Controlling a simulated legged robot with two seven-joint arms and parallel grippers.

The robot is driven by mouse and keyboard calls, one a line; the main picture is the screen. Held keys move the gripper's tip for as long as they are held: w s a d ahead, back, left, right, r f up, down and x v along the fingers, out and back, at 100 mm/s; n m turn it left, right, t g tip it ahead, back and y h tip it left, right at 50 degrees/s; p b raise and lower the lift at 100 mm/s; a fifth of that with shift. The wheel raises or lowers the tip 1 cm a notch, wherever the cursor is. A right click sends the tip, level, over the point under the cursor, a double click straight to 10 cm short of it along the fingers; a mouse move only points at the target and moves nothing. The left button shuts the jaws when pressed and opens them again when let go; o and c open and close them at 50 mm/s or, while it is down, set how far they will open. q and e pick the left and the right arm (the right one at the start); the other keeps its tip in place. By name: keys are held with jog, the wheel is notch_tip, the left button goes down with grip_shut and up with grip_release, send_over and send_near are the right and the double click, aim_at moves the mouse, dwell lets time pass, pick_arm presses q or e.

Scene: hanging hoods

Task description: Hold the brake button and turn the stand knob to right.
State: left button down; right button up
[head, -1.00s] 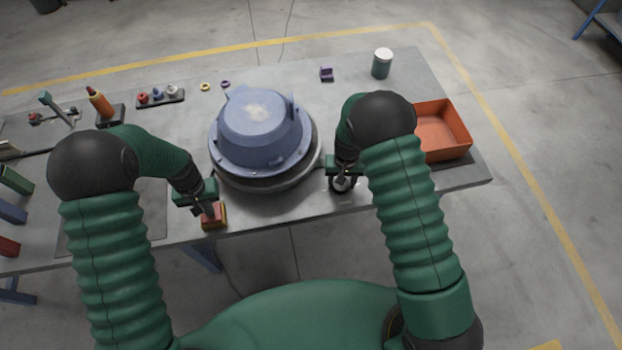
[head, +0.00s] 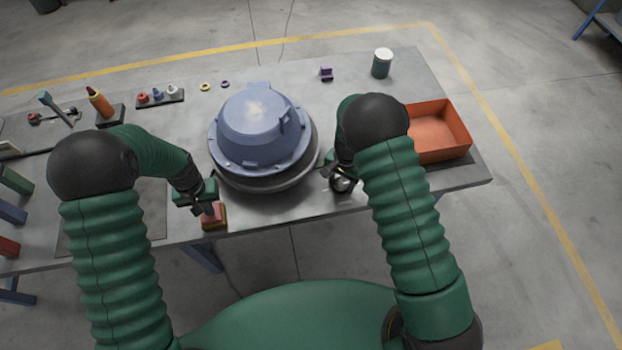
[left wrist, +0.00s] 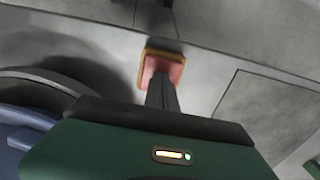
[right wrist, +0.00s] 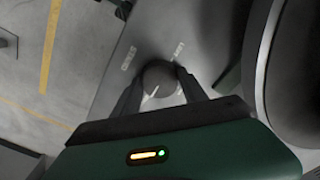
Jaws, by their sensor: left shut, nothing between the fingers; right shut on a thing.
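The brake button (head: 214,221) is a red pad in a yellow housing at the table's front edge, left of the stand; it also shows in the left wrist view (left wrist: 150,54). My left gripper (head: 210,209) is shut and empty, its tips down against the red top. The stand knob (head: 342,185) is a dark round knob with a pale line, right of the stand. In the right wrist view my right gripper (right wrist: 160,82) has its fingers on both sides of the knob (right wrist: 157,76). Pale lettering lies on the table on either side of it.
A blue hood (head: 255,125) sits on the round dark stand (head: 270,185) between my arms. An orange bin (head: 440,130) stands right of my right arm. A lidded jar (head: 382,64), a purple part (head: 326,73) and small rings lie at the back. Tools stand at the left.

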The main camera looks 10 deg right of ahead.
dwell(0.3)
jog(key=o, duration=1.4)
jog(key=shift+c, duration=0.2)
notch_tip(320, 180, up, 12)
notch_tip(320, 180, up, 6)
jog(key=p, duration=0.6)
send_over(342, 184)
pick_arm(q)
notch_tip(342, 184, up, 7)
pick_arm(e)
jog(key=shift+w+f, duration=0.1)
jog(key=shift+f, duration=0.1)
pick_arm(q)
jog(key=shift+w, duration=0.1)
